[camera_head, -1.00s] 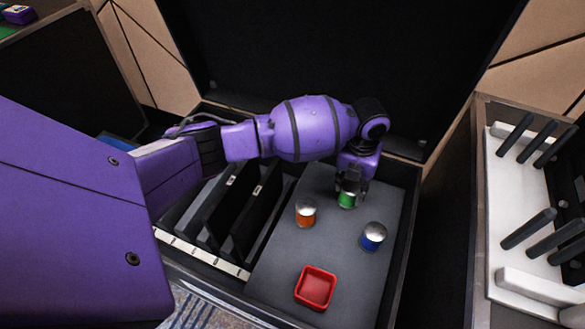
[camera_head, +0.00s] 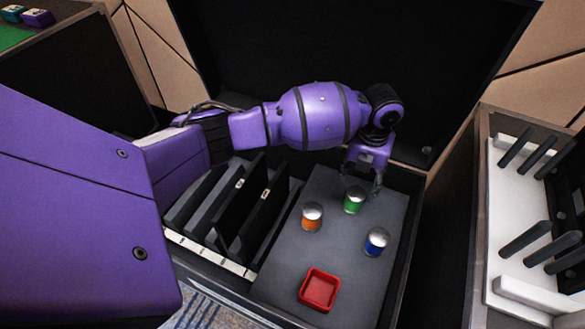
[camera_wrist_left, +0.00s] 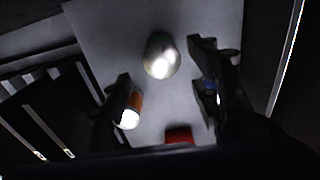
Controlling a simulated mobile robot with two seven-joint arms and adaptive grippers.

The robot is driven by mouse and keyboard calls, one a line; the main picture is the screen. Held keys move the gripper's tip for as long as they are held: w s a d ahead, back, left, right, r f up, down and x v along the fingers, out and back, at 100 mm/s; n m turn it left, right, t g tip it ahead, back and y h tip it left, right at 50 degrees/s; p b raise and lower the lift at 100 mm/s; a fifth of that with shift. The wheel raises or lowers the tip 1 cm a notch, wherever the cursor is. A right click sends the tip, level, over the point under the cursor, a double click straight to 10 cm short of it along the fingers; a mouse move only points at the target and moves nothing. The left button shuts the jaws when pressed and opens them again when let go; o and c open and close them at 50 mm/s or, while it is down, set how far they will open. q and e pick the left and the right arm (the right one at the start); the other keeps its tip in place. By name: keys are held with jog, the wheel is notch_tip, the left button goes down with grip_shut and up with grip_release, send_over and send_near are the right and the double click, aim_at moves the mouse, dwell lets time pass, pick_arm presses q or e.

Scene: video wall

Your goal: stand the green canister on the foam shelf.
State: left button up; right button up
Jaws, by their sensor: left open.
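The green canister (camera_head: 353,202), with a silver lid, stands upright on the grey foam shelf (camera_head: 288,262) inside the open case. My left gripper (camera_head: 362,182) is open, just behind and above the canister. Its fingers are apart and the canister's lid shows clear. In the left wrist view the silver lid (camera_wrist_left: 161,57) lies beyond the two spread fingers (camera_wrist_left: 165,90), in the gap between them, with nothing gripped. My right gripper is not in view.
On the same shelf stand an orange canister (camera_head: 312,217) and a blue canister (camera_head: 377,241), with a red square tray (camera_head: 320,289) at the front. Black upright dividers (camera_head: 235,205) are to the left. A white rack with black pegs (camera_head: 520,240) is at the right.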

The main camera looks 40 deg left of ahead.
pick_arm(q)
notch_tip(320, 180, up, 6)
jog(key=p, duration=0.1)
jog(key=shift+r+p, duration=0.25)
jog(key=shift+p, duration=0.05)
